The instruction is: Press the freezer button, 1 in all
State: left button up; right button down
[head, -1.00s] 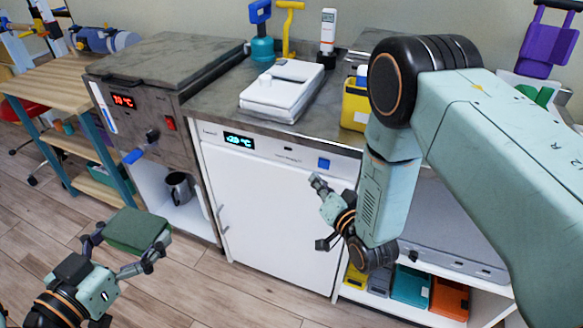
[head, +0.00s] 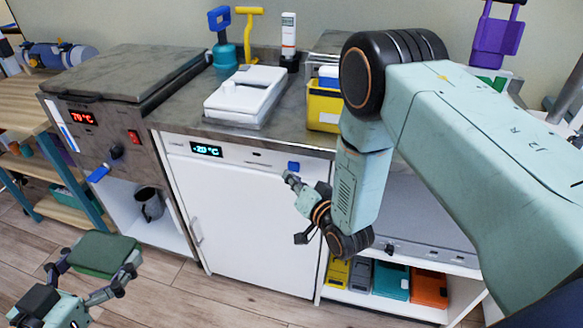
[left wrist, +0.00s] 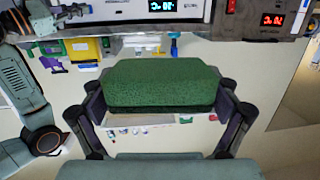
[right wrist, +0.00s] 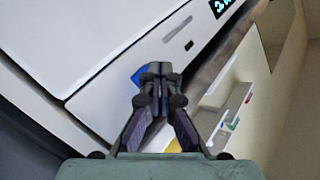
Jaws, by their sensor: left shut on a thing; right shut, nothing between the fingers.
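The white freezer (head: 245,220) stands under the counter, with a lit display (head: 206,150) on its top panel. Its blue square button (head: 293,166) is at the panel's right end. My right gripper (head: 288,176) is shut and empty, its tips just below the button in the head view. In the right wrist view, the blue button (right wrist: 138,76) shows partly behind the shut fingertips (right wrist: 160,68); I cannot tell whether they touch it. My left gripper (head: 97,262) is shut on a green block (left wrist: 165,80), low at the left, away from the freezer.
A grey heating unit (head: 110,135) with a red display and a blue-tipped lever stands left of the freezer. A white device (head: 245,95) and a yellow box (head: 323,107) are on the counter. A shelf with several coloured boxes (head: 390,281) is at the right. Open floor lies in front.

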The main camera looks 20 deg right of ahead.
jog(key=shift+w+d, duration=0.1)
dwell(0.7)
jog(key=shift+w+d, duration=0.15)
jog(key=shift+w, duration=0.1)
pick_arm(q)
jog(key=shift+f, duration=0.15)
pick_arm(e)
jog(key=shift+w+d, duration=0.25)
jog(key=shift+w, duration=0.15)
dwell(0.7)
dwell(0.4)
pick_arm(q)
jog(key=shift+r, duration=0.35)
pick_arm(e)
jog(key=shift+s+a, duration=0.5)
jog(key=shift+s, duration=0.25)
jog(key=shift+s, duration=0.1)
pick_arm(q)
jog(key=shift+r+p, duration=0.85)
jog(key=shift+p, duration=0.2)
pick_arm(e)
jog(key=shift+s+a, duration=0.7)
jog(key=shift+s, duration=0.3)
jog(key=shift+s+a, duration=0.7)
jog(key=shift+s, duration=0.3)
